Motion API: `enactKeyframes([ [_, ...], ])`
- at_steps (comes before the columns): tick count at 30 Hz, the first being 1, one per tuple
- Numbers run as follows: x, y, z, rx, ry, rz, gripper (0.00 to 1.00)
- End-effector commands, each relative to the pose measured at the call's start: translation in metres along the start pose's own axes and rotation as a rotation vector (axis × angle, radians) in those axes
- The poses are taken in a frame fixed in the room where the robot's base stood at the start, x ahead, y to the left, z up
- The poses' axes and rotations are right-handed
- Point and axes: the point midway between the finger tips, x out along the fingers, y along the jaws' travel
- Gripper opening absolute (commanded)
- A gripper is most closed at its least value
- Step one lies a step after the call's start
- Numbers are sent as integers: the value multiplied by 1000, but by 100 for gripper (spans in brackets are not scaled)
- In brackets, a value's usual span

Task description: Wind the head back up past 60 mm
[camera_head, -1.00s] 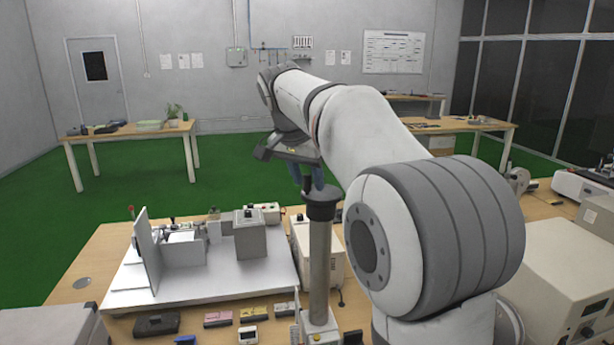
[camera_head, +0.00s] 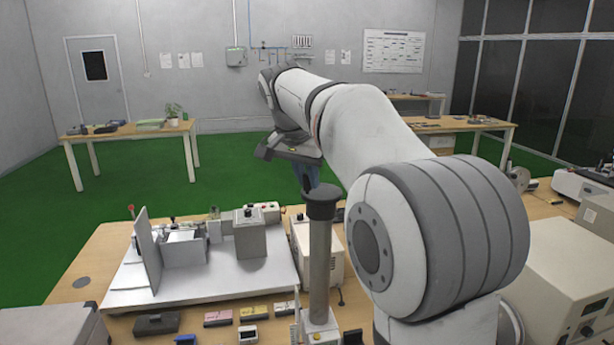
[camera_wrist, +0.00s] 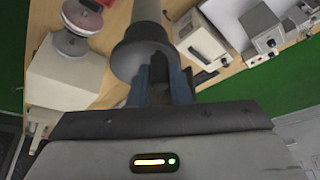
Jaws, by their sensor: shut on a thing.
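A grey column (camera_head: 320,265) stands upright on the near bench, with a wide black round cap (camera_head: 321,200) on top. In the wrist view the column (camera_wrist: 147,10) and black cap (camera_wrist: 130,62) show from above. My gripper (camera_head: 307,184) reaches over the cap from behind. In the wrist view its blue fingers (camera_wrist: 161,75) are shut on a dark knob-like part (camera_wrist: 161,94) at the cap's edge. The fingers hide much of this part. I see no readable height value, and the moving head cannot be made out.
A white-plated fixture (camera_head: 200,285) lies left of the column. A beige box (camera_head: 326,262) stands close behind it, and a larger beige instrument (camera_head: 565,275) is at right. Small coloured items (camera_head: 250,313) lie along the front. Green floor is open behind the bench.

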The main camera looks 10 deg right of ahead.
Motion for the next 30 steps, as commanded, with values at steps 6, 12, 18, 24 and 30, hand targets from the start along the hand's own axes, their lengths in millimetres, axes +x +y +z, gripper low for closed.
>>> enactKeyframes([
  [6,0,3,2,-94,1,-42,0],
  [12,-1,9,4,-246,1,-106,0],
  [18,-2,15,5,-421,-1,-178,0],
  [24,-2,22,4,-595,-3,-251,0],
  [30,-2,28,4,-770,-4,-323,0],
])
